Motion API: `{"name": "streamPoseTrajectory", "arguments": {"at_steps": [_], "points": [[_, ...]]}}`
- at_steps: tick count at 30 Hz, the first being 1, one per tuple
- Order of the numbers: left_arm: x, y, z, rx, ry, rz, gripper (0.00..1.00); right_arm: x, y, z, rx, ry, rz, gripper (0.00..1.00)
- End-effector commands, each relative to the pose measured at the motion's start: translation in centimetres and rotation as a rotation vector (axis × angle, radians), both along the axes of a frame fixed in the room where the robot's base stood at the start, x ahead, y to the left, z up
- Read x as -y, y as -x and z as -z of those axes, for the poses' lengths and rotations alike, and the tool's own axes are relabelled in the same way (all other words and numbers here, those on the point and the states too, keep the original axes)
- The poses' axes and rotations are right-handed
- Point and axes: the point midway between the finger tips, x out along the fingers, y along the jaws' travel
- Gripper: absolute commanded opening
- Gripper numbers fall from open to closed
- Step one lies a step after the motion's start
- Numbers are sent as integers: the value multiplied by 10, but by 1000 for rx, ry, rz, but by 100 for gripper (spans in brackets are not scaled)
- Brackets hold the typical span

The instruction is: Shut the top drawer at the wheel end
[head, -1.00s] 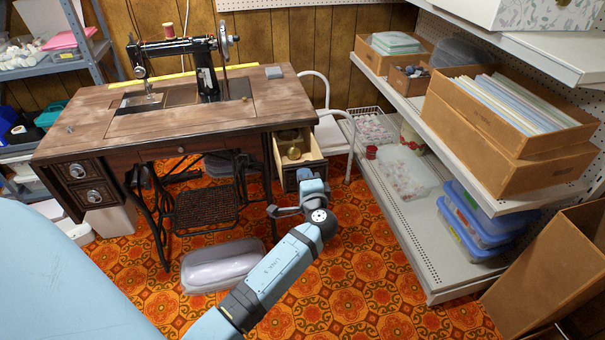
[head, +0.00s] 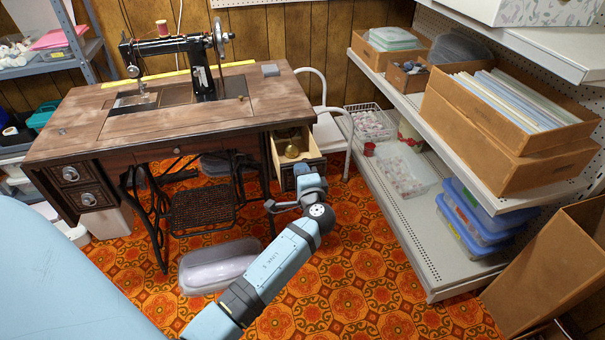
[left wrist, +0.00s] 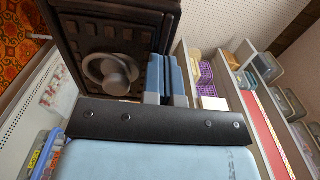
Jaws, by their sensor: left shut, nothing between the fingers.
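The top drawer at the wheel end (head: 315,147) stands pulled out from the right side of the sewing table (head: 215,122), with a brass-coloured item (head: 291,150) inside. The machine's handwheel (head: 219,38) is above that side. My left gripper (head: 303,169) is at the drawer's front, which it partly hides in the head view. In the left wrist view, the dark drawer front (left wrist: 110,25) with its round ring pull (left wrist: 110,72) is close. My right gripper is out of view.
A white chair (head: 332,128) stands just behind the open drawer. Metal shelving (head: 415,225) with boxes and bins runs along the right. A clear-lidded pale container (head: 219,265) lies on the patterned floor, left of my arm. The floor between arm and shelving is clear.

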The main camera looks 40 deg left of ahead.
Motion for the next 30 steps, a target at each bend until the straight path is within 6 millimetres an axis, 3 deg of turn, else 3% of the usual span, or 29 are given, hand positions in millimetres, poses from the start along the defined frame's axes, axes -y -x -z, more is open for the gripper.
{"name": "streamPoseTrajectory", "arguments": {"at_steps": [8, 18, 30], "points": [[-41, -35, 0, 3, -3, -2, 0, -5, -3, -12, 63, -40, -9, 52], [-94, -80, 1, 1, -2, -2, 0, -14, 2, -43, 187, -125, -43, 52], [-118, -100, 0, 1, -1, -1, 0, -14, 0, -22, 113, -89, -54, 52]]}}
